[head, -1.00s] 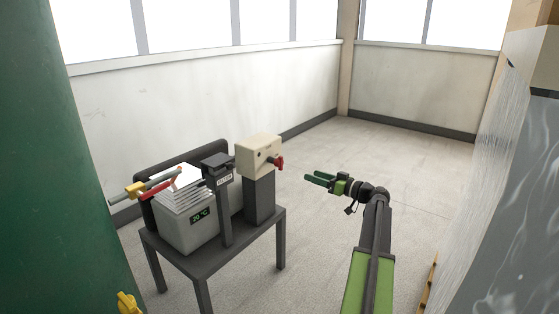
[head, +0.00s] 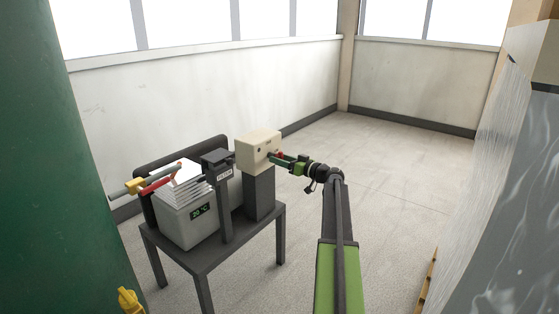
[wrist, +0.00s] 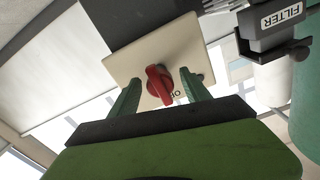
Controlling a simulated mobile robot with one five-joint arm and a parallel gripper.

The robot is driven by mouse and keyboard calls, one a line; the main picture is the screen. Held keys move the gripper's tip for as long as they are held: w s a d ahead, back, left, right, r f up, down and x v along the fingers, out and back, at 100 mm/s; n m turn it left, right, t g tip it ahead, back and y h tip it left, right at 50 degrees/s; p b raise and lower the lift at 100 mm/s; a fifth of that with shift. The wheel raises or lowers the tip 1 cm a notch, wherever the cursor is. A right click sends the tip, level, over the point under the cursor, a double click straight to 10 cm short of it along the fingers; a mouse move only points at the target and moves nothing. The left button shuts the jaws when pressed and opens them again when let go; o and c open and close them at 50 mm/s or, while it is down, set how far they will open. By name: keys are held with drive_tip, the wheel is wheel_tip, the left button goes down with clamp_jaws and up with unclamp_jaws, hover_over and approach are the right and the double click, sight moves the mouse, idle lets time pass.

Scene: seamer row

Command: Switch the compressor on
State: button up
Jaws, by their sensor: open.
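The compressor stands on a dark table, with a cream switch box (head: 256,147) on a dark post at its right. A red rotary knob (wrist: 159,85) sits on the box's face in the wrist view, with part of a printed label beside it. My gripper (wrist: 160,92) is open, with one green finger on each side of the knob. I cannot tell whether the fingers touch it. In the head view my gripper (head: 283,158) is at the right face of the box and mostly hides the knob.
A grey unit (head: 187,222) with a 20 °C display stands on the table (head: 225,254), beside a filter block (head: 216,160) and red and yellow handles (head: 150,184). A green tank (head: 50,160) rises at left, and wrapped goods (head: 490,190) stand at right. The floor beyond is clear.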

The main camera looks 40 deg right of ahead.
drive_tip(key=shift+w+a, duration=0.1)
drive_tip(key=shift+w, duration=0.3)
clamp_jaws()
